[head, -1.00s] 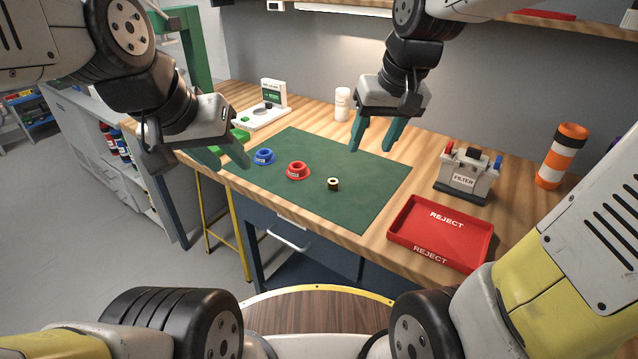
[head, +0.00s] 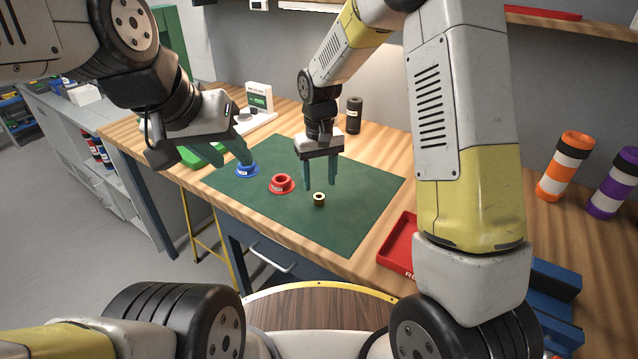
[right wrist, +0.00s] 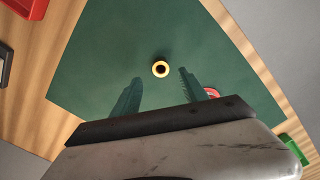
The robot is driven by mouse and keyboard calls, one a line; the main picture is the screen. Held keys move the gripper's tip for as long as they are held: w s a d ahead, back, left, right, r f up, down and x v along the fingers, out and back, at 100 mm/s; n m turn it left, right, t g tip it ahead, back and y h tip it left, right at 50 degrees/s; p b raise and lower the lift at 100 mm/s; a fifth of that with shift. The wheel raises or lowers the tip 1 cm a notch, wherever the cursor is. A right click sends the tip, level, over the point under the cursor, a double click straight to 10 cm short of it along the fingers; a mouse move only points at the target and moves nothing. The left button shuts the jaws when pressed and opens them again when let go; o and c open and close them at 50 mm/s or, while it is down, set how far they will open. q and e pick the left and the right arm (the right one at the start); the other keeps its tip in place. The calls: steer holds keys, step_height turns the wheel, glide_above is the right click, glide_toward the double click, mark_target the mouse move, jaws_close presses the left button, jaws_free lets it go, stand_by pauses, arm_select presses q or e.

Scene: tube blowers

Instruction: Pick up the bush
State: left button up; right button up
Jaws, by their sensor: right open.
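The bush (head: 319,199), a small brass-coloured ring with a dark hole, stands on the green mat (head: 365,190). It also shows in the right wrist view (right wrist: 160,69), ahead of and between the lines of the two fingers. My right gripper (head: 320,187) is open and empty, pointing down just above and behind the bush, apart from it as far as I can see. My left gripper (head: 218,158) looks open and empty, over the mat's left edge near the blue ring.
A blue flanged ring (head: 246,170) and a red one (head: 282,185) sit on the mat left of the bush. The red tray (head: 397,246) is partly hidden by my right arm. A dark cylinder (head: 354,115) stands behind. Orange (head: 566,166) and purple (head: 614,183) striped cylinders stand right.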

mark_target(319, 195)
step_height(319, 195, down, 5)
steer(key=shift+a+r, duration=0.1)
steer(key=shift+r, duration=0.05)
jaws_close()
